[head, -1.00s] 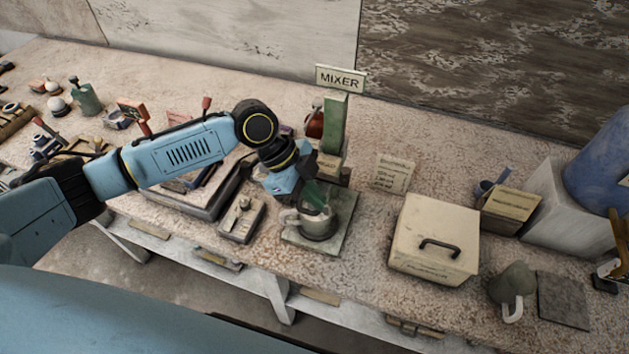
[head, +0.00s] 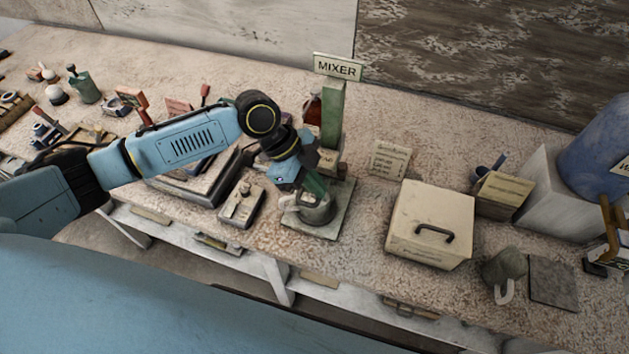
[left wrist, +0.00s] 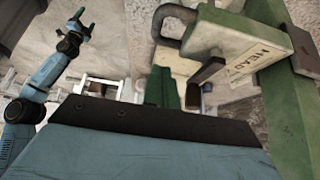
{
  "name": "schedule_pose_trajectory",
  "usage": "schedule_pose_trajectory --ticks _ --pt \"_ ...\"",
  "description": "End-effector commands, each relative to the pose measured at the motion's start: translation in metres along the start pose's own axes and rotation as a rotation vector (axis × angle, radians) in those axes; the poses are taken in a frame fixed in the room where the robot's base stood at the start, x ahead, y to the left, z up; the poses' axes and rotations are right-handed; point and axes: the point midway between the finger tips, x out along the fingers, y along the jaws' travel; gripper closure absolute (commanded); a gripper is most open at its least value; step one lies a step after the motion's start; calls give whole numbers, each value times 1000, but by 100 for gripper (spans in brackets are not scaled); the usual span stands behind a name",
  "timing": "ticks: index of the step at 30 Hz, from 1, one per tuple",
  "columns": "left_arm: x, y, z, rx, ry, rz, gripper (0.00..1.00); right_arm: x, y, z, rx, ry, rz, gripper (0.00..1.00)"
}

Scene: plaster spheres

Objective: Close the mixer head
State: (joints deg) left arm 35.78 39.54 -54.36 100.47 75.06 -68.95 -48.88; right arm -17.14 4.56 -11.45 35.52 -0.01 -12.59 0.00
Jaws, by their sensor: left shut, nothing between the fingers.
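The mixer has a green column (head: 333,115) with a MIXER sign, a base plate (head: 340,212) and a grey bowl (head: 320,211) on it. My left gripper (head: 315,188) is shut and empty, pointing down at the bowl in front of the column. My right gripper (left wrist: 81,25) shows far off in the left wrist view, its green fingers apart.
A cream box (head: 433,222) with a black handle stands right of the mixer. A small switch block (head: 242,204) and a large tray lie to the left. A mug (head: 504,268) is near the front right.

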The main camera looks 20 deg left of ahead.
Motion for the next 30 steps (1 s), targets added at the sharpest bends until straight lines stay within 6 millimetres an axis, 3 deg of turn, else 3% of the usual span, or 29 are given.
schedule_pose_trajectory --ticks 2,9,15,25,30 --pt "-14 0 -12 0 3 -4 100 -18 0 -2 0 0 0 28" --pt "-67 -2 -6 2 1 -10 100 -1 0 1 0 -1 0 28" --pt "-99 -2 -8 1 3 -9 100 2 0 1 0 -1 0 28" --pt "-110 -1 -8 1 4 -7 100 3 0 1 0 -2 0 28" --pt "-90 10 -12 -13 -1 -7 100 3 0 1 0 -2 0 28"
